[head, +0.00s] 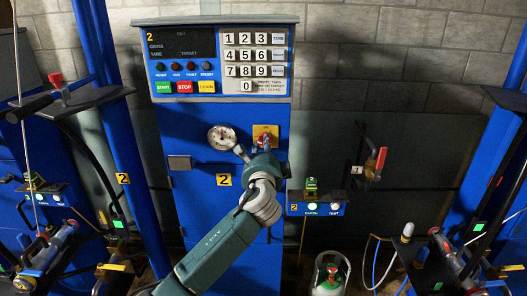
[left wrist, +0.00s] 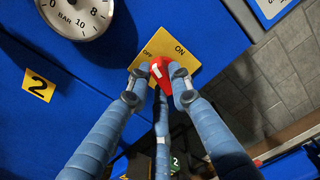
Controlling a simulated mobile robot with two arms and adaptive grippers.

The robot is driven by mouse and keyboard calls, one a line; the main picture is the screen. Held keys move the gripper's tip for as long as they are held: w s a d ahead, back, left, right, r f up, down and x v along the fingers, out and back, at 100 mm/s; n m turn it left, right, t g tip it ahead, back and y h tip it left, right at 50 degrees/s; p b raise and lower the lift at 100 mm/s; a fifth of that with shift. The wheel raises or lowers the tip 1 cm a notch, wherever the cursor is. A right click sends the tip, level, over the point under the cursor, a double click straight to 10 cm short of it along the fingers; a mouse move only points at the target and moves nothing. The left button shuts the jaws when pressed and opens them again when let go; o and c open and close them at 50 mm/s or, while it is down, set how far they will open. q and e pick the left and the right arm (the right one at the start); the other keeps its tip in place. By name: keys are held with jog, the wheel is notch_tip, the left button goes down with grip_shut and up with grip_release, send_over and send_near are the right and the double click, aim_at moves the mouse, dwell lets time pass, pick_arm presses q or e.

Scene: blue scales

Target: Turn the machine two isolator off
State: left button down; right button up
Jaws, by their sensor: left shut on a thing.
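The machine two isolator is a red handle (left wrist: 160,76) on a yellow plate (left wrist: 188,62) marked OFF at the left and ON at the right in the left wrist view. In the head view the yellow plate (head: 273,130) is on the blue machine front, right of the round gauge (head: 222,137). My left gripper (left wrist: 158,88) is shut on the red handle, with one finger on either side. A white mark shows on the handle, nearer the OFF side. In the head view my left gripper (head: 262,148) hides most of the handle. My right gripper is not in view.
A keypad panel (head: 217,60) with green, red and yellow buttons is above. A yellow number 2 label (head: 223,180) is left of my arm. A small box (head: 317,204) with lit buttons is at the right. A gas cylinder (head: 329,272) stands below it.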

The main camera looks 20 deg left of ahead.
pick_arm(q)
jog(key=shift+d+f+n+b, duration=0.15)
jog(key=shift+n+b, duration=0.6)
jog(key=shift+n, duration=0.95)
jog(key=c, duration=1.5)
grip_release()
jog(key=shift+c, duration=0.2)
jog(key=v, duration=1.2)
